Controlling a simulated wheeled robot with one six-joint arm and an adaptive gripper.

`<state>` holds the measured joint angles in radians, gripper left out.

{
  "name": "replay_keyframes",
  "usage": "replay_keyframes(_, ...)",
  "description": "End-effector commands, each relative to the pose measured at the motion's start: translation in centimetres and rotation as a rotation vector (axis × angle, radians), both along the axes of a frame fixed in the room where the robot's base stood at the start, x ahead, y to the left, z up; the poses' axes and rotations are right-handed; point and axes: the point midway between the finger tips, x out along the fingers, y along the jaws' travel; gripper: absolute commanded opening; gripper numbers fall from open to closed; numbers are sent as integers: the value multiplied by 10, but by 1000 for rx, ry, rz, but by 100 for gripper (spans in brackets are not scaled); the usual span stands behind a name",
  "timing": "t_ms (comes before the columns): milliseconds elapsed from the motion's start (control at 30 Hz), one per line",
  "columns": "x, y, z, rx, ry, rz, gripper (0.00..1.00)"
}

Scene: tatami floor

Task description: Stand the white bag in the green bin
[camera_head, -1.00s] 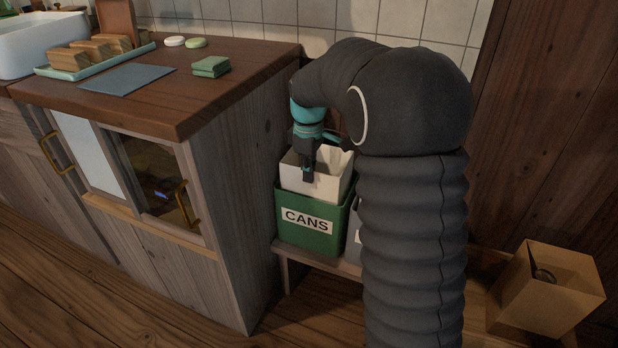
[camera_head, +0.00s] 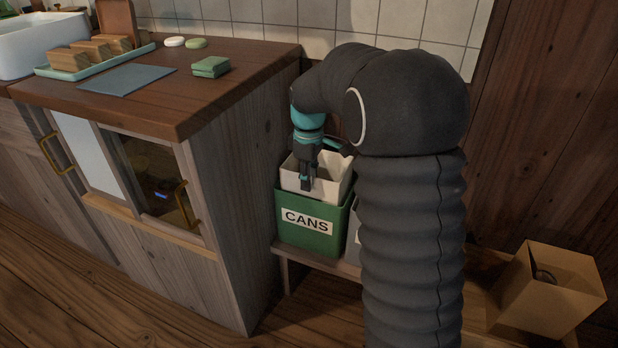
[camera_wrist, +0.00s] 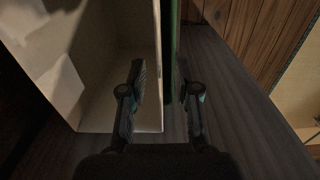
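The white bag (camera_head: 328,188) stands upright in the green bin (camera_head: 308,242) labelled CANS, its open top above the rim. In the wrist view the bag's pale inside (camera_wrist: 120,40) fills the left, and a thin green strip of the bin (camera_wrist: 173,45) shows beside its wall. My gripper (camera_head: 306,182) is at the bag's upper edge. In the wrist view its fingers (camera_wrist: 162,82) are apart, one over the bag's inside and one past the green strip. The bag's bottom is hidden in the bin.
A grey bin (camera_head: 352,232) stands right of the green one, mostly behind my arm, on a low wooden shelf (camera_head: 318,262). A wooden counter (camera_head: 240,65) rises close on the left. A cardboard box (camera_head: 530,295) is at the lower right.

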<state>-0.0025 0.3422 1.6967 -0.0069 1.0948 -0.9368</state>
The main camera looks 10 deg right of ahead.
Motion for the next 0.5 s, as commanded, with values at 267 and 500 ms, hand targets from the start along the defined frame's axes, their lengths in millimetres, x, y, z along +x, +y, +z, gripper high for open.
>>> replay_keyframes(267, 1, 0, 45, 0, -4, 0, 31)
replay_keyframes(500, 0, 1, 91, 0, -4, 0, 31)
